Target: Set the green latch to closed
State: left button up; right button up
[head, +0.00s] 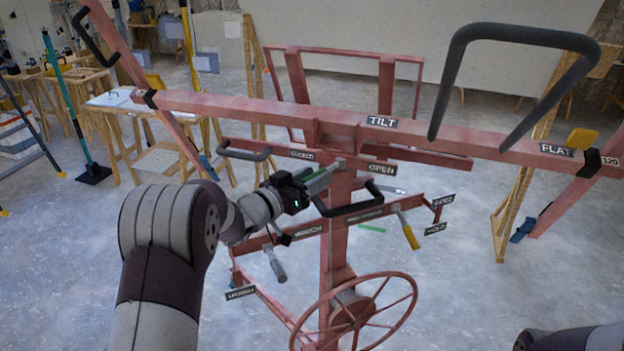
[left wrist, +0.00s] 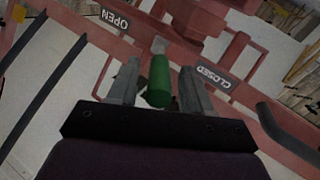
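The green latch (head: 314,174) is on the red frame's post, between the CLOSED label (head: 302,154) and the OPEN label (head: 382,169) in the head view. My left gripper (head: 322,178) is at it. In the left wrist view the green handle (left wrist: 159,80) lies between the two fingers of my left gripper (left wrist: 158,88), with a visible gap on each side. The OPEN label (left wrist: 115,19) is to its left there and the CLOSED label (left wrist: 214,77) to its right. My right gripper is out of view; only part of my right arm shows at the lower right.
A black bar handle (head: 350,208) juts out just right of my left gripper. Below are a red handwheel (head: 355,312), a yellow-handled lever (head: 409,232) and a grey lever (head: 275,264). The TILT/FLAT crossbar (head: 240,108) spans above. Open floor lies around the frame.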

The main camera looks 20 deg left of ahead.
pick_arm(q)
jog(key=shift+s+a+f, duration=0.1)
jog(key=shift+s+a, duration=0.05)
jog(key=shift+s, duration=0.1)
jog(key=b+v, duration=0.3)
jog(key=v, duration=0.9)
jog(key=shift+s, duration=0.1)
